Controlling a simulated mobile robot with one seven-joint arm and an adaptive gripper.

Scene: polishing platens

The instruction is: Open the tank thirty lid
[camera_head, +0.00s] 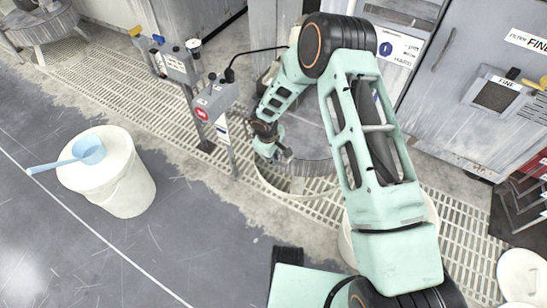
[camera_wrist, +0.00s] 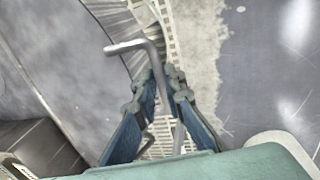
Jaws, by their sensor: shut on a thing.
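A round grey tank lid (camera_head: 312,148) lies behind my arm in the head view, within the pale rim of a tank (camera_head: 292,193). My arm hides part of it. A broad round grey surface that seems to be this lid (camera_wrist: 62,55) fills the left of the wrist view. My gripper (camera_head: 272,140) is at the left side of the tank. In the wrist view, my gripper (camera_wrist: 166,80) is shut on a bent metal handle (camera_wrist: 130,45), which passes between the blue-grey fingers. No number on the tank is readable.
Control posts (camera_head: 212,105) stand just left of the tank. A white bucket (camera_head: 130,185) with a blue scoop (camera_head: 88,150) on its lid stands at the left. Grey cabinets (camera_head: 460,90) line the right back. The dark floor at the lower left is clear.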

